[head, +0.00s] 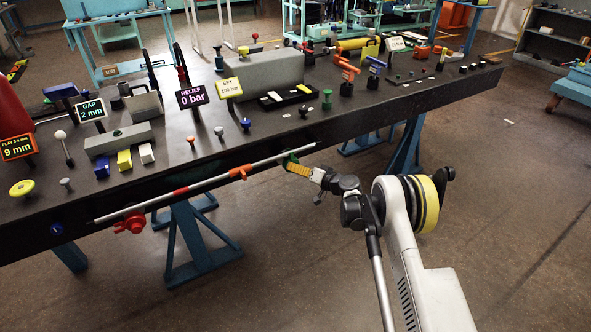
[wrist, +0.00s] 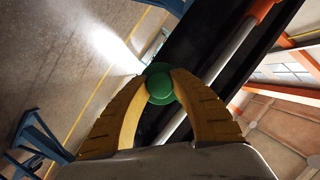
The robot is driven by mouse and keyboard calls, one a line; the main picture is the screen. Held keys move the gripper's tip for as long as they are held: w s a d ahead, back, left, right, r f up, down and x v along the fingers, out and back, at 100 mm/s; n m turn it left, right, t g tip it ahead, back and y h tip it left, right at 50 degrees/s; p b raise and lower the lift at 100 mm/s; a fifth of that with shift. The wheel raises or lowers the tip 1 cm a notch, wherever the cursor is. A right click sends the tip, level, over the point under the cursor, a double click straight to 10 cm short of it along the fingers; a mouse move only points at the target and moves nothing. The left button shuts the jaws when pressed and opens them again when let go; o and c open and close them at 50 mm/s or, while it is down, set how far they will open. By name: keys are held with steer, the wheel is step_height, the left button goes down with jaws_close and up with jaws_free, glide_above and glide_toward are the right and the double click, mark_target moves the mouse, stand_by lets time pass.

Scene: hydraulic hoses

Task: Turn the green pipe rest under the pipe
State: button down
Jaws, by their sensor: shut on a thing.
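The green pipe rest (head: 289,160) is on the front edge of the dark bench, near the right end of the grey pipe (head: 270,161). My gripper (head: 292,165) reaches it from the front right. In the wrist view my gripper (wrist: 160,82) has its two yellow fingers shut on the round green knob of the rest (wrist: 159,88). The pipe (wrist: 228,55) runs diagonally to the right of the fingers there. The rest's far side is hidden behind its knob, so I cannot tell whether it touches the pipe.
An orange-red rest (head: 240,172) and a red knob (head: 134,222) sit along the pipe to the left. The bench top (head: 330,125) holds signs, blocks and knobs. Blue trestle legs (head: 200,245) stand below. The floor (head: 520,200) at right is open.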

steer(key=shift+s+f, duration=0.1)
stand_by(0.3)
steer(key=c, duration=1.1)
jaws_free()
steer(key=shift+a, duration=0.1)
steer(key=shift+o, duration=0.2)
steer(key=v, duration=1.2)
